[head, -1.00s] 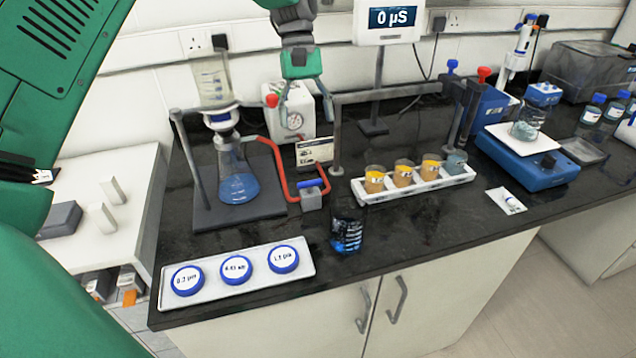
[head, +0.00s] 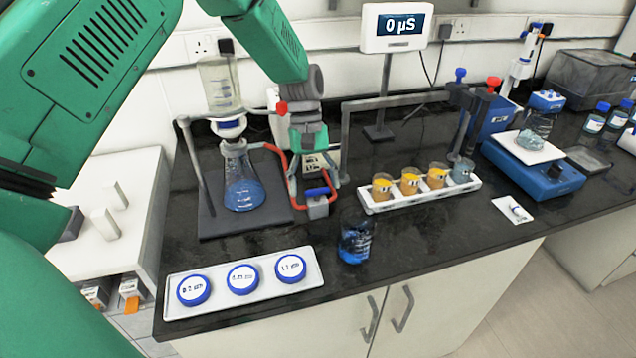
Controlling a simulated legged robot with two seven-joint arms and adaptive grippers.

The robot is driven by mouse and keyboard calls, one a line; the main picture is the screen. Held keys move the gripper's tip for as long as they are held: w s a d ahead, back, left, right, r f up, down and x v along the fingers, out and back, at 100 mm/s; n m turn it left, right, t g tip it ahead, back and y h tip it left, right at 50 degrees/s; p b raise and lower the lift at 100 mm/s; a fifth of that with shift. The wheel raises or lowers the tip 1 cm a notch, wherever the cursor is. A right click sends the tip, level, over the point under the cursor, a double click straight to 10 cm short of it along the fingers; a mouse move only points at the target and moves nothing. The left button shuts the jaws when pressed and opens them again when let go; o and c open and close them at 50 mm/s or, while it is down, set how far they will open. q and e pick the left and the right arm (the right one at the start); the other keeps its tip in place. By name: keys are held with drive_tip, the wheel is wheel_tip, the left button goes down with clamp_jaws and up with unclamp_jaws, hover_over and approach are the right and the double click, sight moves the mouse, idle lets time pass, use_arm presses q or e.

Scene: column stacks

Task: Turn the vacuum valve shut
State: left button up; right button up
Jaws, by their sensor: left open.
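The vacuum valve (head: 317,208) is a small grey block with a blue lever handle on top, standing on the black bench beside the filter stand. Red tubing (head: 276,151) runs from the valve to the filter flask (head: 242,184), which holds blue liquid. My left gripper (head: 316,186) points down over the valve. It is open and empty, its fingers spread to the left and right of the blue handle. I cannot tell whether the fingers touch the valve. The gripper partly hides the sign and the pump behind it. My right gripper is not in view.
A beaker of blue liquid (head: 355,240) stands just in front, right of the valve. A tray with three blue-rimmed discs (head: 244,282) lies front left. A rack of cups (head: 425,192) stands right. A metal bar (head: 395,99) spans behind. Bare bench lies between them.

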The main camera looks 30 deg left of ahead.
use_arm(q)
drive_tip(key=shift+a+f, duration=0.1)
drive_tip(key=shift+a, duration=0.5)
drive_tip(key=c, duration=0.5)
drive_tip(key=shift+d+f, duration=0.1)
drive_tip(key=shift+d, duration=0.1)
drive_tip(key=c, duration=0.6)
drive_tip(key=shift+d, duration=0.85)
drive_tip(key=shift+c, duration=0.3)
drive_tip(key=shift+s+d+r, duration=0.1)
drive_tip(key=shift+d+r, duration=0.1)
drive_tip(key=shift+r, duration=0.15)
drive_tip(key=shift+a, duration=0.35)
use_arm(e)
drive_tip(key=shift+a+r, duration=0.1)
